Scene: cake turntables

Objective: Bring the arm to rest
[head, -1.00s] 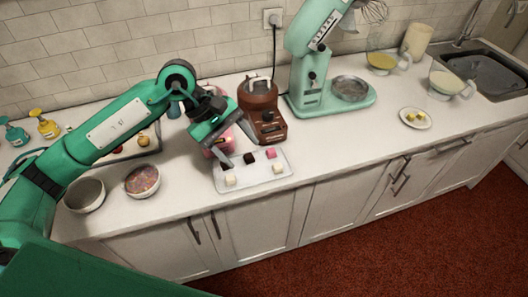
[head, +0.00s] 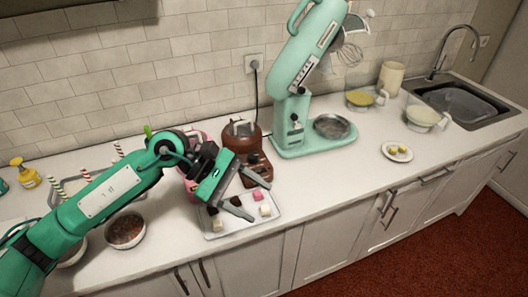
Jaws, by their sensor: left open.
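My left gripper (head: 258,201) comes in from the left on the green arm. It is open and empty, its two fingers spread over a white tray (head: 243,228). On the tray sit small cubes: a pink one (head: 258,195), a cream one (head: 265,211), another cream one (head: 217,226) and a dark one (head: 212,210). The fingers partly cover the tray. I cannot tell how high above it they are. My right gripper is not in view.
A brown machine (head: 257,170) stands right behind the gripper, and a mint stand mixer (head: 290,125) stands farther right. A bowl with brown contents (head: 126,231) is below the arm. A plate (head: 397,153) lies at the right. The counter (head: 335,175) between tray and plate is clear.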

